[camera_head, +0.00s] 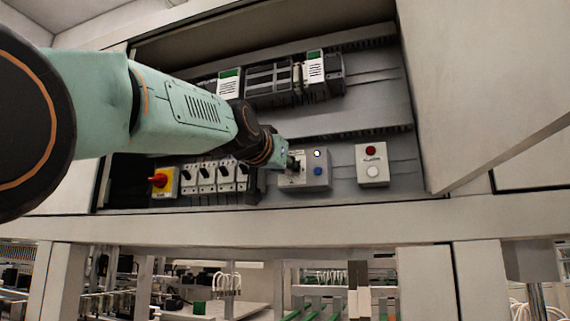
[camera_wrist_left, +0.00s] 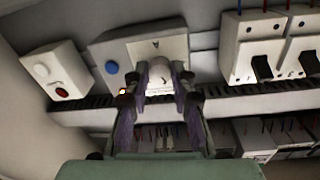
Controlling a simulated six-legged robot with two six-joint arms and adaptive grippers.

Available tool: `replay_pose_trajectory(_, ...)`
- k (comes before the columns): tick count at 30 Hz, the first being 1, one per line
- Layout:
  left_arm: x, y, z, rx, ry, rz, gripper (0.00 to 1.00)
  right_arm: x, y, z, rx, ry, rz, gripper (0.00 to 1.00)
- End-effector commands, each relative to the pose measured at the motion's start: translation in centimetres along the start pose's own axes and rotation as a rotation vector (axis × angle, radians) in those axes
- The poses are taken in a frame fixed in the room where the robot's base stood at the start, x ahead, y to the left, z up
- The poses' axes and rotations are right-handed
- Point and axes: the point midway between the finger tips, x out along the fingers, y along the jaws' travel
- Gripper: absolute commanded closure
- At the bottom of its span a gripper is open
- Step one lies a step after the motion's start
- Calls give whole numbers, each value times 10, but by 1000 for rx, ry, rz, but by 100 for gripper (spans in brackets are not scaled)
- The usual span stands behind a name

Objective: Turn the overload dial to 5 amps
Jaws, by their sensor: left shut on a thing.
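The overload relay (camera_head: 318,170) is a grey box with a blue button and a pale dial plate, mounted in the open cabinet. In the left wrist view the relay (camera_wrist_left: 98,52) shows its blue button left of the plate. My left gripper (camera_head: 294,166) reaches it from the left. In the wrist view its fingers (camera_wrist_left: 166,72) are shut around the pale round dial (camera_wrist_left: 160,70), one finger on each side. The fingers hide most of the dial, and its scale marks cannot be read. My right gripper is not in view.
A red-and-yellow rotary switch (camera_head: 161,181) and several breakers (camera_head: 215,176) sit left of the relay. A box with red and white buttons (camera_head: 372,164) is to its right. The cabinet's open door (camera_head: 480,80) stands at the right. More modules (camera_head: 275,82) are above.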

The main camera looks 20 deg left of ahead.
Motion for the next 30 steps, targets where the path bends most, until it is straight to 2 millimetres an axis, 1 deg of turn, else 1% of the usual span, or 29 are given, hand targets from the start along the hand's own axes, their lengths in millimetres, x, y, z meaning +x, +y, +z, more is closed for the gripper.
replay_pose_trajectory(1,-2,-1,-8,-37,16,-5,100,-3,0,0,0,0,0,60)
replay_pose_trajectory(9,-2,-2,-8,-220,28,-10,100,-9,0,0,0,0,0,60)
replay_pose_trajectory(15,-3,-2,-9,-306,34,-12,100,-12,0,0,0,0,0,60)
replay_pose_trajectory(21,-3,-2,-9,-345,37,-13,100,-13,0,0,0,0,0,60)
replay_pose_trajectory(30,-3,-2,-9,-353,39,-14,100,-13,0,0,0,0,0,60)
